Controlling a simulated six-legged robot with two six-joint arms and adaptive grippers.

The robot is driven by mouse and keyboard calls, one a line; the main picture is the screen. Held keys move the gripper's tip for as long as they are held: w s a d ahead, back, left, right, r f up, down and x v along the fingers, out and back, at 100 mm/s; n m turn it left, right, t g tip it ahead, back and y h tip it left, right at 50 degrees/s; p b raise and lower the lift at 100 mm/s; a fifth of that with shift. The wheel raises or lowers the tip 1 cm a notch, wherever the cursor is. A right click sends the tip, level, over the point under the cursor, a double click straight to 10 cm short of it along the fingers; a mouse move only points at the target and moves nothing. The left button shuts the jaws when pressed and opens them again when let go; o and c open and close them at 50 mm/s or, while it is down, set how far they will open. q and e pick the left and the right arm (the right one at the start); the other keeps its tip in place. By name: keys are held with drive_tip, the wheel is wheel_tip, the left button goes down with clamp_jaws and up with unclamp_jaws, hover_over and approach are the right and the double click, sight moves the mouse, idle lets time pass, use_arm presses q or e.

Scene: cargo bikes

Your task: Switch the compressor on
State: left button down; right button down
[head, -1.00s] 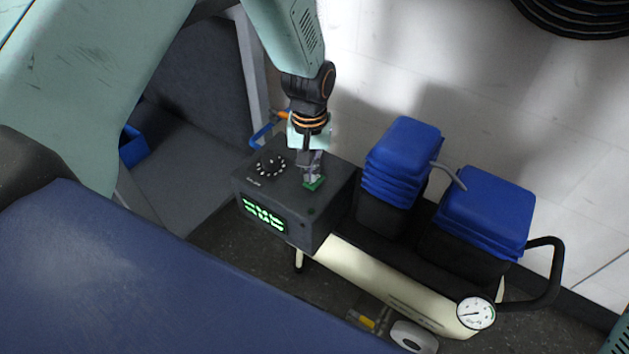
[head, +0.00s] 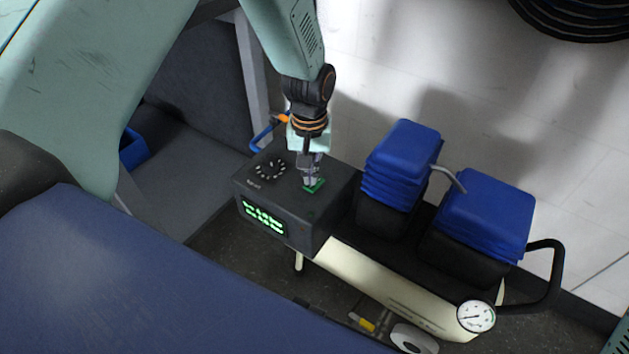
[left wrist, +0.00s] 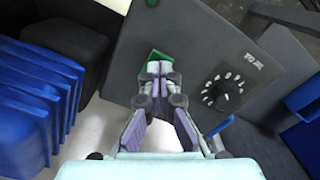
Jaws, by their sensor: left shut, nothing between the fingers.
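The compressor has a dark control box (head: 275,212) with a lit green display (head: 264,217) on its front and a round dial (head: 270,168) on top. A green switch (head: 316,187) sits on the box's top face; it also shows in the left wrist view (left wrist: 158,56). My left gripper (head: 310,184) points down at the switch, shut and empty. Its fingertips (left wrist: 158,68) are right at the switch and cover part of it; I cannot tell whether they touch. The dial also shows in the left wrist view (left wrist: 222,92). My right gripper is not in view.
Two blue-finned cylinder heads (head: 402,165) (head: 485,212) rise on the compressor's right. A cream tank (head: 395,283) with a pressure gauge (head: 476,316) lies below. A black handle (head: 550,270) sticks out at the right. A blue surface (head: 150,285) fills the lower left.

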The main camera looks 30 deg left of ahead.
sight(311, 186)
use_arm(q)
drive_tip(key=shift+f+b, duration=0.4)
drive_tip(key=shift+f, duration=0.6)
idle(0.9)
drive_tip(key=shift+r, duration=0.1)
wheel_tip(311, 186, up, 7)
drive_tip(key=p, duration=0.7)
drive_tip(key=shift+p, duration=0.3)
idle(0.3)
drive_tip(key=shift+w, duration=0.1)
